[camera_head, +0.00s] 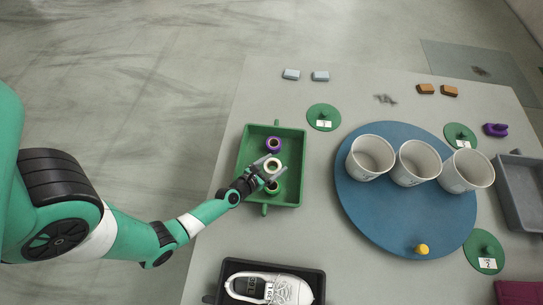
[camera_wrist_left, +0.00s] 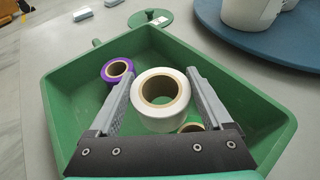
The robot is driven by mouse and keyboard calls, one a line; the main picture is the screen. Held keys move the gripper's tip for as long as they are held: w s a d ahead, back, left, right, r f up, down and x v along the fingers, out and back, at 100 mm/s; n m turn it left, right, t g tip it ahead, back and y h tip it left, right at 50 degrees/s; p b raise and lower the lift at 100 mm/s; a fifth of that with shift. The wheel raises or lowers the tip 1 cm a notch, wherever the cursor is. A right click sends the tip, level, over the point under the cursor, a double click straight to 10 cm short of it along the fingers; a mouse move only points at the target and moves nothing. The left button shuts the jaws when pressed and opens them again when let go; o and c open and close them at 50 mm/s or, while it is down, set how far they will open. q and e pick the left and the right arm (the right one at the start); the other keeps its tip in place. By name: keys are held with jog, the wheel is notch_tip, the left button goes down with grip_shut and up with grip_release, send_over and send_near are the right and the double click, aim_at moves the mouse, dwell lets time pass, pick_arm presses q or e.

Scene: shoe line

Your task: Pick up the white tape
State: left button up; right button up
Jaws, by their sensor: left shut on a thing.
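The white tape (camera_head: 272,165) is a white roll with a brown core, in the green tray (camera_head: 291,133). In the left wrist view the white tape (camera_wrist_left: 160,118) sits between the two fingers of my left gripper (camera_wrist_left: 162,88), which is shut on it. In the head view my left gripper (camera_head: 266,167) reaches into the tray from the left. I cannot tell whether the tape is lifted off the tray floor. My right gripper is not in view.
A purple tape (camera_head: 274,144) and a green tape (camera_head: 272,188) share the tray. A blue round board (camera_head: 383,213) with three white cups (camera_head: 417,164) stands to the right. A black tray (camera_head: 226,267) with a white shoe (camera_head: 270,288) is at the front.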

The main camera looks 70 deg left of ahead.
aim_at(277, 171)
pick_arm(q)
jog(key=d+r+p, duration=0.1)
jog(key=r+p, duration=0.1)
jog(key=d+r+p, duration=0.1)
jog(key=p, duration=0.1)
jog(key=shift+w+d+r, duration=0.1)
jog(key=shift+d+r, duration=0.2)
jog(key=shift+r, duration=0.05)
jog(key=d+r+p, duration=0.2)
jog(key=d+p, duration=0.2)
jog(key=d, duration=0.3)
jog(key=shift+d, duration=0.4)
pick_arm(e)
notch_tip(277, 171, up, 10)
pick_arm(q)
jog(key=shift+r, duration=0.1)
